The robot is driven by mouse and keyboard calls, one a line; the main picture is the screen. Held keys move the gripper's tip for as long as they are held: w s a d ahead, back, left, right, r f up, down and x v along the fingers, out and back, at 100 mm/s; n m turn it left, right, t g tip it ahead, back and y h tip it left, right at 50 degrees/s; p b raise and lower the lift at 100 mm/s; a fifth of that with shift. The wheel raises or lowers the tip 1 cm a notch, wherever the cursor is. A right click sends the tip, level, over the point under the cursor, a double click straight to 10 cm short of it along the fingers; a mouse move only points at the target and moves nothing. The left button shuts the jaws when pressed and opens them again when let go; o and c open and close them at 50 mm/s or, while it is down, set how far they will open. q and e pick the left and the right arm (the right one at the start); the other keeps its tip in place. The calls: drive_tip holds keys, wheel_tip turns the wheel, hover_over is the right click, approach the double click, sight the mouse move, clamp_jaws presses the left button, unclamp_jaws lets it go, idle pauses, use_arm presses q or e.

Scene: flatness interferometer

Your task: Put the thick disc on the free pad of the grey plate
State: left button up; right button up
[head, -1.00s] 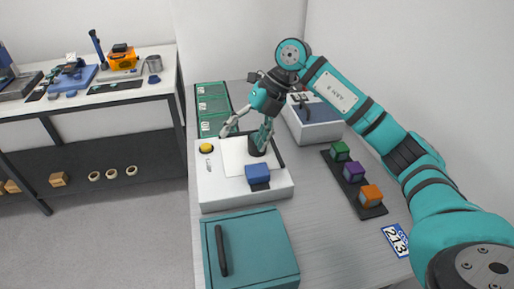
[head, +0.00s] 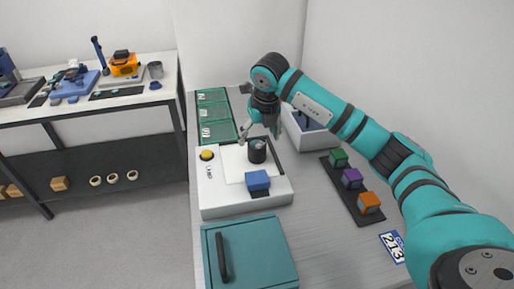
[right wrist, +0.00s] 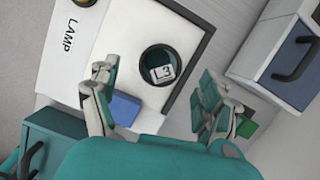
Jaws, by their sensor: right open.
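A dark round cylinder (head: 257,151) stands on the white sheet of the white lamp box. In the right wrist view the cylinder (right wrist: 158,64) is seen from above, with a pale label "L3" inside its rim. My right gripper (head: 260,130) is open above it, and the right wrist view shows its spread fingers (right wrist: 157,80), with nothing between them touching. I cannot tell whether the cylinder holds the thick disc. No grey plate with pads can be made out for certain. My left gripper is out of view.
The lamp box (head: 222,205) carries a yellow button (head: 206,155) and a blue block (head: 258,180). Green panels (head: 214,113) lie behind it, a teal case (head: 262,250) in front. A dark rack (head: 352,187) of coloured cubes is right. A side table (head: 157,92) stands left.

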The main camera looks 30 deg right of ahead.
sight(258, 144)
drive_tip(key=p+x, duration=0.2)
drive_tip(key=x, duration=0.3)
drive_tip(key=shift+s+f, duration=0.15)
drive_tip(key=shift+f, duration=0.35)
drive_tip(key=c, duration=1.5)
drive_tip(key=shift+r, duration=0.1)
clamp_jaws()
drive_tip(key=shift+r, duration=0.15)
